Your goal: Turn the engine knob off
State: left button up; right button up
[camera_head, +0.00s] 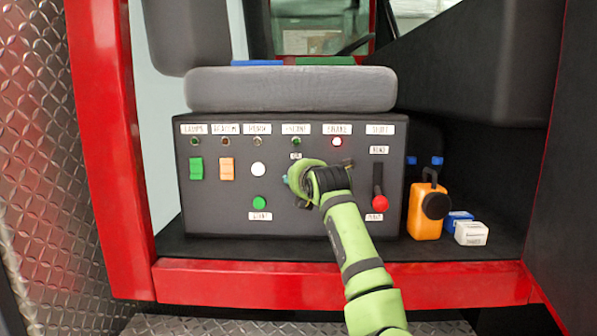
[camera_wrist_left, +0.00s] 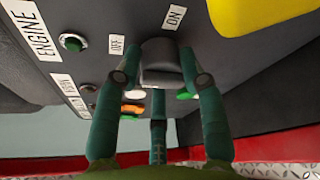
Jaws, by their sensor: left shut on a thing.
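Which label the knob points at is unclear. The ENGINE label (camera_wrist_left: 42,36) is beside a dark green lamp (camera_wrist_left: 73,42). In the head view my left gripper (camera_head: 299,184) is at the panel's middle and hides the knob. My right gripper is in neither view.
The control panel (camera_head: 225,205) also holds a green switch (camera_head: 196,168), an orange switch (camera_head: 227,169), a green button (camera_head: 259,203) and a red-knobbed lever (camera_head: 379,202). A red lamp (camera_head: 337,142) is lit. A yellow-orange object (camera_head: 424,222) stands right of the panel, near small boxes (camera_head: 471,233).

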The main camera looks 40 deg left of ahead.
pick_arm(q)
jog(key=shift+f, duration=0.4)
jog(key=o, duration=1.1)
jog(key=shift+a+r, duration=0.1)
jog(key=shift+r, duration=0.1)
jog(key=v, duration=1.2)
